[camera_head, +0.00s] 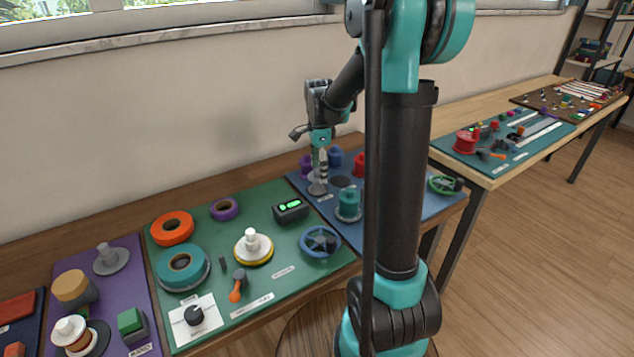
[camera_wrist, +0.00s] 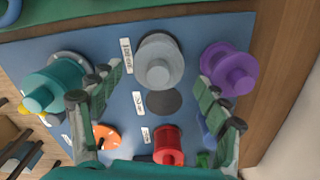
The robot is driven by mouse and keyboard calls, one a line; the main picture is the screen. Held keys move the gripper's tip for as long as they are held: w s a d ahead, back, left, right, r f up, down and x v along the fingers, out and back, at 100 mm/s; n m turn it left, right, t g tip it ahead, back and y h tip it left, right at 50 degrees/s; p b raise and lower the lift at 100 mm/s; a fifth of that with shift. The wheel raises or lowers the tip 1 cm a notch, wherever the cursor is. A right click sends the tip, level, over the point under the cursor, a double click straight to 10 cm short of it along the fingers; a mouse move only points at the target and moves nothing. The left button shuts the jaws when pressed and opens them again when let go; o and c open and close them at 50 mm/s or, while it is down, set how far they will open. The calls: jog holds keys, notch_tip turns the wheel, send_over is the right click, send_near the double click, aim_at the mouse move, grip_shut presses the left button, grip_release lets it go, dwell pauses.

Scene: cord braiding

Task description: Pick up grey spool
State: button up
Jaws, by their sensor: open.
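The grey spool (camera_wrist: 160,60) stands on the blue mat (camera_wrist: 105,42), between a white label and the purple spool in the wrist view. In the head view, the grey spool (camera_head: 317,189) is partly hidden below my gripper. My gripper (camera_head: 320,172) points down over it. In the wrist view, my gripper (camera_wrist: 156,82) is open, with one green-padded finger on each side of the picture. The spool shows in the gap between them, nearer the top, and neither finger visibly touches it.
A purple spool (camera_wrist: 230,68) stands close to the right finger, and a teal spool (camera_wrist: 55,85) is beyond the left finger. A red spool (camera_wrist: 168,146), a dark disc (camera_wrist: 163,103) and an orange part (camera_wrist: 107,138) lie nearby. A green mat (camera_head: 205,262) with several parts is left.

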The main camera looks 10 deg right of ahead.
aim_at(317, 182)
jog(key=f, duration=0.5)
jog(key=shift+s+a, duration=0.2)
jog(key=shift+a, duration=0.15)
jog(key=c, duration=1.2)
